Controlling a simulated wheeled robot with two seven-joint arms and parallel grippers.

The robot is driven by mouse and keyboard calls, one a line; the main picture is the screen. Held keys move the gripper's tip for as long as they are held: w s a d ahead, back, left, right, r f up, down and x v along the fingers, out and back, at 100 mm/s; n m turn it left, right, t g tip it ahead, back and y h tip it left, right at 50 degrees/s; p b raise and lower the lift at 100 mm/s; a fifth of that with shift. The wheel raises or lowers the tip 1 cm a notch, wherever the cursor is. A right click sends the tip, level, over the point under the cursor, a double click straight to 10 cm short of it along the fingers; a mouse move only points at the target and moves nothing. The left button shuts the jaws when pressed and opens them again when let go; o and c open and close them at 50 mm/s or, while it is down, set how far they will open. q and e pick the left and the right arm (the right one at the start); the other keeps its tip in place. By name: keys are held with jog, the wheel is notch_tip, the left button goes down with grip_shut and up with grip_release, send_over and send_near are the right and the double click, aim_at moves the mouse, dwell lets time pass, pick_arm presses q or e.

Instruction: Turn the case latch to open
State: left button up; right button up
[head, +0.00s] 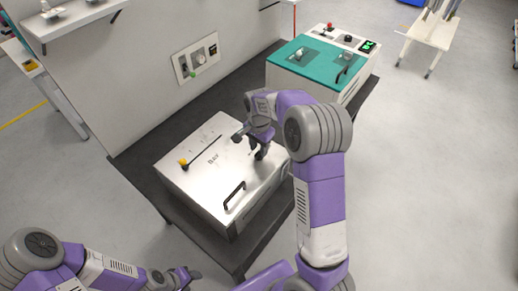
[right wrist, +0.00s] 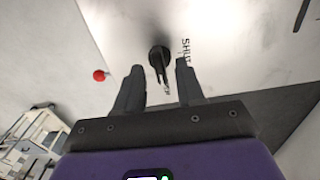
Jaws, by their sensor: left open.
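The metal case (head: 200,188) lies on a dark table with its lid down. Its dark latch knob (right wrist: 157,54) shows in the right wrist view, with a narrow pointed part towards my gripper and the printed word SHUT beside it. My right gripper (head: 250,146) is over the right part of the lid in the head view and hides the knob there. In the right wrist view its two fingers (right wrist: 158,82) are apart, with the latch's tip between or just beyond them; I cannot tell whether they touch. My left gripper (head: 183,277) is open and empty at the bottom left, away from the case.
A black handle (head: 234,196) stands at the lid's front, and a yellow knob (head: 183,163) sits at its left. A teal-topped box (head: 312,62) stands behind on the right. A wall panel (head: 196,60) with switches is behind the table. A red ball (right wrist: 99,75) shows in the wrist view.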

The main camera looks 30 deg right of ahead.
aim_at(259, 151)
notch_tip(259, 151, up, 6)
jog(key=shift+r, duration=0.15)
dwell(0.6)
